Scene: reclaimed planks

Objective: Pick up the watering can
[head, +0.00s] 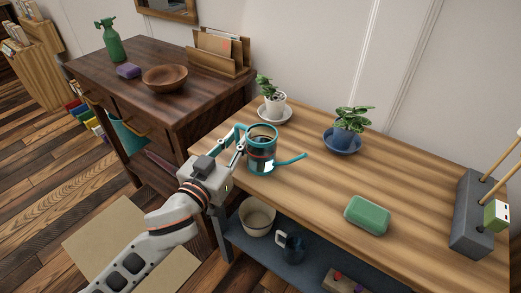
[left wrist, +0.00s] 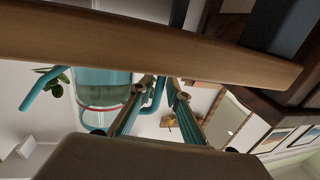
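The watering can (head: 262,155) is teal with a clear-looking body. It stands upright near the left end of the wooden table (head: 320,195), its spout pointing right and its looped handle on the left. My left gripper (head: 241,143) is at the handle side, close to the can, with its two fingers apart. In the left wrist view, the can (left wrist: 103,98) is left of the fingers (left wrist: 162,82), and part of the teal handle shows between and beyond them. I cannot tell if the fingers touch the handle. My right gripper is not in view.
Potted plants (head: 275,103) and (head: 348,130) stand behind the can. A green block (head: 367,214) lies to the right, near a grey stand (head: 472,215). A dark cabinet (head: 195,105) adjoins on the left. A bowl (head: 257,215) and mug (head: 291,246) sit on the lower shelf.

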